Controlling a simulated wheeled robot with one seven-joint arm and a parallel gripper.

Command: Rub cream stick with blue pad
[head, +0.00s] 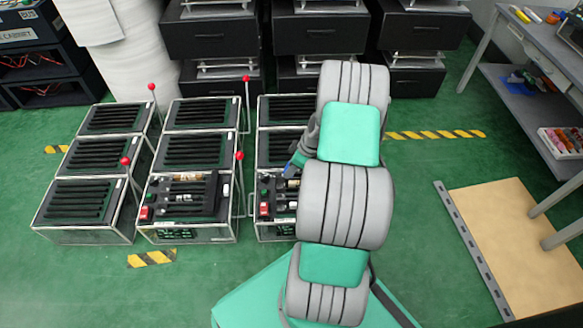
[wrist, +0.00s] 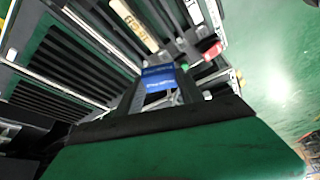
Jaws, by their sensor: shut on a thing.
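My gripper (head: 292,168) is over the front box of the right-hand row, partly hidden by my arm in the head view. In the wrist view its dark fingers (wrist: 160,90) are shut on a blue pad (wrist: 158,74) with pale lettering. The pad also shows as a small blue patch in the head view (head: 289,170). A cream stick (wrist: 135,25) with dark lettering lies on the dark panel beyond the fingertips in the wrist view. A gap shows between pad and stick in that picture; their height difference I cannot tell.
A red switch (wrist: 211,51) sits on the panel beside the stick. Other slotted boxes (head: 188,205) stand to the left, with upright red-knobbed levers (head: 239,156) between rows. A wooden board (head: 510,240) and a bench (head: 540,70) are at right.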

